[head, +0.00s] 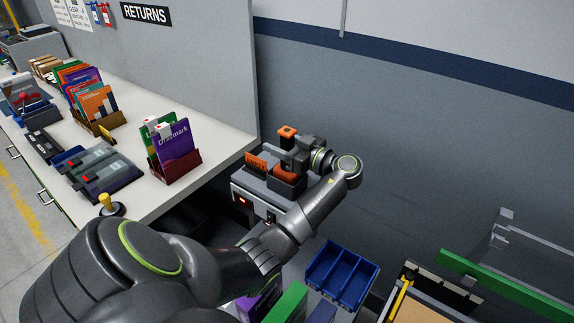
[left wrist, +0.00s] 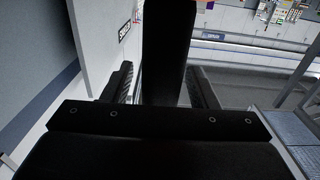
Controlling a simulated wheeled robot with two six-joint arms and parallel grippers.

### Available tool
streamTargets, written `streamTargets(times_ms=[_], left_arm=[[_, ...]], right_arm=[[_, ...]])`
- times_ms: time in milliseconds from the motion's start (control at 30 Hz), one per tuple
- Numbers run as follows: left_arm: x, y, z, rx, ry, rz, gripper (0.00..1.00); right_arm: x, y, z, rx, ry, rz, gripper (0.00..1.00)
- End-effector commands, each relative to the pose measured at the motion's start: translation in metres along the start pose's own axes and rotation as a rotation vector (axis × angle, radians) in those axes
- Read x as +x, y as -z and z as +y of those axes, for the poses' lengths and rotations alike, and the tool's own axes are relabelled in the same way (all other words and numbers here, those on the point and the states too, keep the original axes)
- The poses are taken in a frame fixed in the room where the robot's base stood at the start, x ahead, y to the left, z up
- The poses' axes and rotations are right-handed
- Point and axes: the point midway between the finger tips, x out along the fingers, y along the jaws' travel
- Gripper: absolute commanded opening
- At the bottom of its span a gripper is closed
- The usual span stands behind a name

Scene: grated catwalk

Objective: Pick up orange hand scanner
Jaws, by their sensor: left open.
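The orange hand scanner (head: 287,131) stands in a dark holder (head: 286,186) on a grey unit beyond the end of the counter. Its orange top shows above my left gripper (head: 290,154), and more orange shows just below the gripper. My left gripper is open and level with the scanner's middle, which it hides; whether the fingers touch it I cannot tell. In the left wrist view, a dark upright shape (left wrist: 166,50) stands between the two open fingers (left wrist: 160,88). My right gripper is not in view.
An orange-labelled sign (head: 256,163) stands close left of the holder. The white counter (head: 226,143) carries book racks (head: 178,166) and dark devices (head: 104,173). A blue divided bin (head: 341,273) sits below my arm. A grey wall (head: 430,130) rises behind.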

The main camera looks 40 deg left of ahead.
Motion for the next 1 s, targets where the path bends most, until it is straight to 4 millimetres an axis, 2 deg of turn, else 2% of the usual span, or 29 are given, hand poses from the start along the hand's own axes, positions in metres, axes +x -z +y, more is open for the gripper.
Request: streamTargets(times_ms=[67,467,833,1000], left_arm=[[0.0,0.0,0.0,0.0,0.0,0.0,0.53],[-0.001,0.0,0.0,0.0,0.0,0.0,0.0],[-0.001,0.003,0.0,-0.003,-0.001,0.001,0.0],[-0.001,0.023,0.001,-0.009,-0.002,0.002,0.0]], right_arm=[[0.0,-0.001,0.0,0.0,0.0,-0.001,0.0],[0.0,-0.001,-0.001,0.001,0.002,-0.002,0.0],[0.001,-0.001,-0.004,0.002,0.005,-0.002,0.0],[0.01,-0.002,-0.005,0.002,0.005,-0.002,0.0]])
